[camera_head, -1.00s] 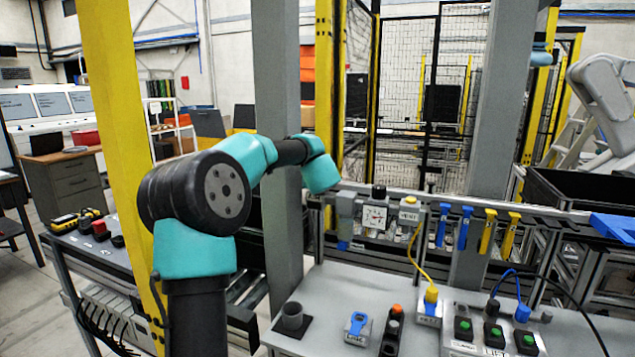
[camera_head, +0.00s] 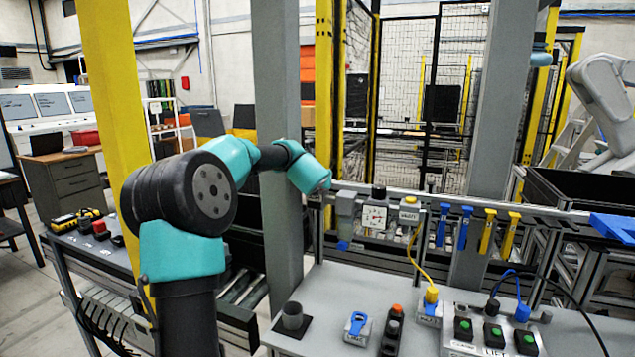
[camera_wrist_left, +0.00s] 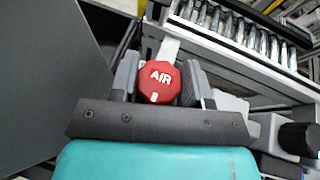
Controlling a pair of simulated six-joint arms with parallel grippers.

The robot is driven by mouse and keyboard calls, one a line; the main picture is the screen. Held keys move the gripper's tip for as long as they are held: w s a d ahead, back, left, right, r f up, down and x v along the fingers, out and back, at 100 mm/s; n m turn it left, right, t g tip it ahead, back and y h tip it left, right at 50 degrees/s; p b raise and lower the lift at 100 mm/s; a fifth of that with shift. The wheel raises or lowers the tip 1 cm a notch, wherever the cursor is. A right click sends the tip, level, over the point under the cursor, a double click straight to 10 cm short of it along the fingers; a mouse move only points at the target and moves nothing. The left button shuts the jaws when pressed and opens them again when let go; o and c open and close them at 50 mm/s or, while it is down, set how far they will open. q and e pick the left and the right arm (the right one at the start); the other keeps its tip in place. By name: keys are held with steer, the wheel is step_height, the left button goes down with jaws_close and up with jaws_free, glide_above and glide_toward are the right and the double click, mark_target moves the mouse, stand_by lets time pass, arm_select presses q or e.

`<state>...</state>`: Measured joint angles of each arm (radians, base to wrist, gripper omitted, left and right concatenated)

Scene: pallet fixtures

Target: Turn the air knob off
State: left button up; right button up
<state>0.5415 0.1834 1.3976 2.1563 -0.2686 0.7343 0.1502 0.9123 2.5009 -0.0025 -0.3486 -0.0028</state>
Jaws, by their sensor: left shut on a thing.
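The red air knob (camera_wrist_left: 160,80) shows in the left wrist view, with AIR in white on its face and a white mark near its lower edge. My left gripper (camera_wrist_left: 160,84) has a grey finger on each side of the knob and is shut on it. In the head view my left arm reaches to the grey post, and its wrist end is beside the rail; the fingers and the knob are hidden there.
A white gauge (camera_head: 374,217) and a yellow-capped valve box (camera_head: 410,212) sit on the rail, with blue and yellow handles (camera_head: 465,228) to the right. The grey bench (camera_head: 340,285) below holds buttons and cables. A grey post (camera_head: 278,120) stands close to my arm.

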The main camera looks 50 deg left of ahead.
arm_select(q)
steer(key=o, duration=0.9)
steer(key=shift+o, duration=0.2)
steer(key=v, duration=1.7)
steer(key=shift+s+r, duration=0.2)
